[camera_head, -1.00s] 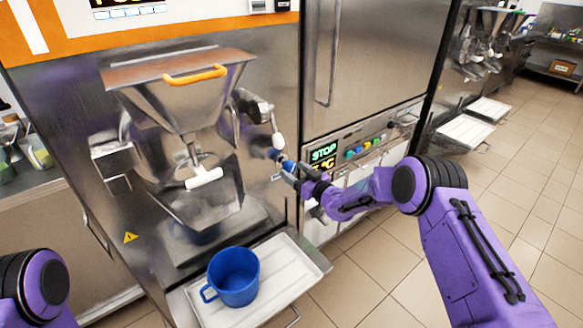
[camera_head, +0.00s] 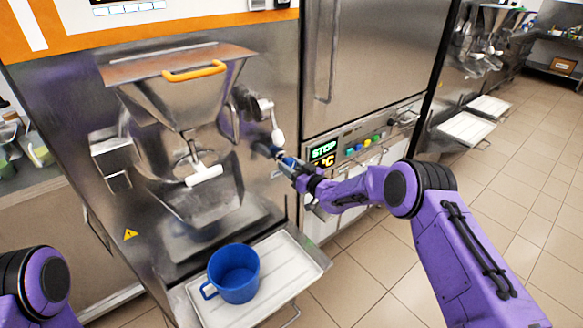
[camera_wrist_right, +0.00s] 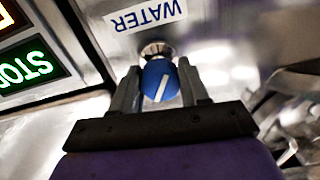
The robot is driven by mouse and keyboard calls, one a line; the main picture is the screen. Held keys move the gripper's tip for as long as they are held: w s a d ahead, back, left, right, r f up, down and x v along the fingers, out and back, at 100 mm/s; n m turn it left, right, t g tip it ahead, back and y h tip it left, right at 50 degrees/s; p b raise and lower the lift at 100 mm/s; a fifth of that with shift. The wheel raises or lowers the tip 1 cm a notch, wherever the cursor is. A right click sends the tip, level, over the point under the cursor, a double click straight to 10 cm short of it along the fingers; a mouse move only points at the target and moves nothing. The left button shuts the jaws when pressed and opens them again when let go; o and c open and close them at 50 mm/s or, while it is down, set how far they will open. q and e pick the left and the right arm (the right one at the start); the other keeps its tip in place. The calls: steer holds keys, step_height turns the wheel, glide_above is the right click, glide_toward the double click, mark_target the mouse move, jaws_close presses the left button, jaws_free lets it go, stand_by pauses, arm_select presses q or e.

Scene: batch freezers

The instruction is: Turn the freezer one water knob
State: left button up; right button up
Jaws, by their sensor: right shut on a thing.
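The freezer one water knob (camera_wrist_right: 160,80) is blue with a white line and sits below the WATER label (camera_wrist_right: 146,16) in the right wrist view. My right gripper (camera_wrist_right: 160,88) has a finger on each side of the knob and is shut on it. In the head view my right gripper (camera_head: 283,160) is at the freezer's front panel, with the knob mostly hidden by it. The white line on the knob is tilted in the wrist view. Of my left arm only a purple link shows at the lower left; its gripper is out of view.
A blue mug (camera_head: 234,274) stands on a tray (camera_head: 283,277) below the freezer spout. A lever with a white knob (camera_head: 277,136) hangs just above my right gripper. A panel with a green STOP display (camera_head: 323,150) is to the right. Open tiled floor lies further right.

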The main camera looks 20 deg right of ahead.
steer(key=m+b, duration=0.1)
steer(key=m, duration=0.1)
steer(key=shift+f+m+b, duration=0.1)
steer(key=shift+m+b, duration=0.2)
steer(key=shift+b, duration=0.1)
steer(key=m+b, duration=0.1)
steer(key=m, duration=0.1)
steer(key=shift+m, duration=0.4)
steer(key=m+b, duration=0.1)
steer(key=m, duration=0.2)
steer(key=shift+m, duration=0.3)
steer(key=shift+m+t+b, duration=0.3)
steer(key=shift+m+b, duration=0.1)
steer(key=shift+m, duration=1.1)
steer(key=shift+r, duration=0.2)
steer(key=o, duration=1)
steer(key=shift+o, duration=0.2)
